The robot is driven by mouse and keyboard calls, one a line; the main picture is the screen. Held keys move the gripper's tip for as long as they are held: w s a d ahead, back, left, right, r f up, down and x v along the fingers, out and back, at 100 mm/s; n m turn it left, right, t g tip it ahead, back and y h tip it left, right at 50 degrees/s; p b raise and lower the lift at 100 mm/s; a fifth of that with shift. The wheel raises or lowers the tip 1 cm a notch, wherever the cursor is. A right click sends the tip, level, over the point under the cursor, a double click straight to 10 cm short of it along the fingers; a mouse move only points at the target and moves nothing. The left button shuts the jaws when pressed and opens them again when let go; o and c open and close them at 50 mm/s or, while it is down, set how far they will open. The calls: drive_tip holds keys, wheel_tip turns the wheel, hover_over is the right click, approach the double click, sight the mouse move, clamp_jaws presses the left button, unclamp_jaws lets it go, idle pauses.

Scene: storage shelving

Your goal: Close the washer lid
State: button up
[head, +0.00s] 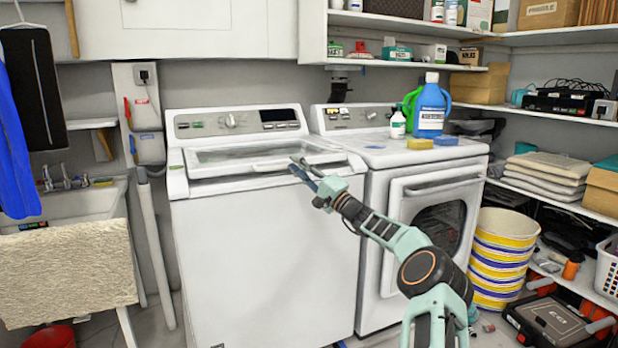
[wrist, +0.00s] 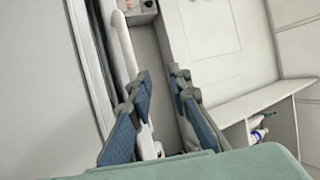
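The white washer (head: 262,262) stands left of the dryer in the head view. Its lid (head: 255,158), with a glass pane, lies low over the top opening at a slight tilt. It looks slightly raised at the front, but I cannot tell how large the gap is. My gripper (head: 302,170) is at the lid's front right corner. In the wrist view my gripper (wrist: 160,80) is open, its blue-padded fingers apart. A narrow white bar runs behind the left finger; I cannot tell whether it is the lid's edge or touches the finger.
The dryer (head: 425,205) stands close on the right, with a blue detergent bottle (head: 431,108) and sponges on top. A sink (head: 75,205) is at the left. Shelves (head: 560,120) with boxes and a striped bucket (head: 500,255) are at the right.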

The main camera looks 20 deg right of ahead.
drive_tip(key=v, duration=0.5)
drive_tip(key=shift+a+f, duration=0.1)
drive_tip(key=shift+f, duration=0.15)
drive_tip(key=shift+a, duration=0.1)
